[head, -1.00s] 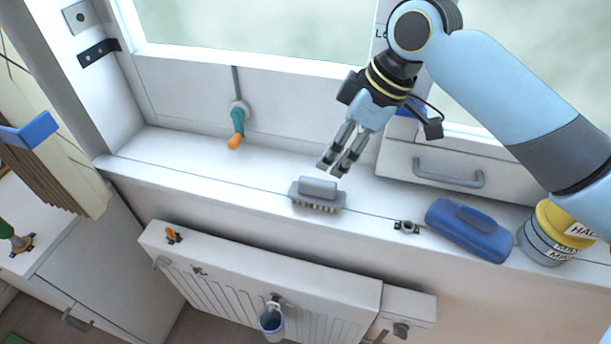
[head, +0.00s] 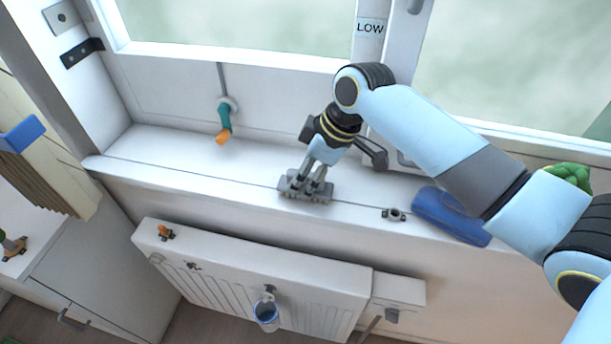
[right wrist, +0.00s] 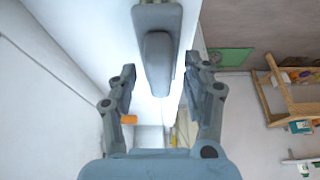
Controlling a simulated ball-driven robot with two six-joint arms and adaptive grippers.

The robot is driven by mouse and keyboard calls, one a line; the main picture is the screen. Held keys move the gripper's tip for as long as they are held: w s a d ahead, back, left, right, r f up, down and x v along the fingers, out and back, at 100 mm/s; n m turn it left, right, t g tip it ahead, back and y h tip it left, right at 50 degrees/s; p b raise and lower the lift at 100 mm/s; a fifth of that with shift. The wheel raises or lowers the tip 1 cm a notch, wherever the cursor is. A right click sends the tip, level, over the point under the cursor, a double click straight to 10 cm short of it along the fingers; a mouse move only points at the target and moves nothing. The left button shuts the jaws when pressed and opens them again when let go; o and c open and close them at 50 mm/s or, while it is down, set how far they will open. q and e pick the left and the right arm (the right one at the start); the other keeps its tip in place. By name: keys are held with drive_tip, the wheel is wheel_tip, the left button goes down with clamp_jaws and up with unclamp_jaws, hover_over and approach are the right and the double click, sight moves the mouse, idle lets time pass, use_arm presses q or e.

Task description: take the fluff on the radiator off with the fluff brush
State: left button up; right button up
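The brush (head: 292,187), grey with a raised handle along its back, lies on the white windowsill; it also shows in the right wrist view (right wrist: 157,62). My right gripper (head: 309,187) is over the brush, pointing down. In the right wrist view its fingers (right wrist: 160,75) are apart, one on each side of the brush handle, with gaps visible. The white radiator (head: 240,259) is below the sill. A small dark speck (head: 192,266) is on its front; I cannot tell if it is fluff. My left gripper is not in view.
A blue case-like object (head: 440,214) lies on the sill at the right, partly behind my right arm. A small dark fitting (head: 393,214) is at the sill edge. A teal and orange handle (head: 224,122) is on the wall.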

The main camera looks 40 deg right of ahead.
clamp_jaws()
drive_tip(key=shift+r, duration=0.1)
drive_tip(key=shift+r, duration=0.25)
drive_tip(key=r, duration=0.1)
drive_tip(key=r+b, duration=0.1)
drive_tip(key=r, duration=0.1)
drive_tip(key=shift+s+r, duration=0.2)
drive_tip(key=shift+r, duration=0.1)
drive_tip(key=s+d+r, duration=0.2)
drive_tip(key=s+r, duration=0.4)
drive_tip(key=s, duration=0.5)
drive_tip(key=shift+r, duration=0.35)
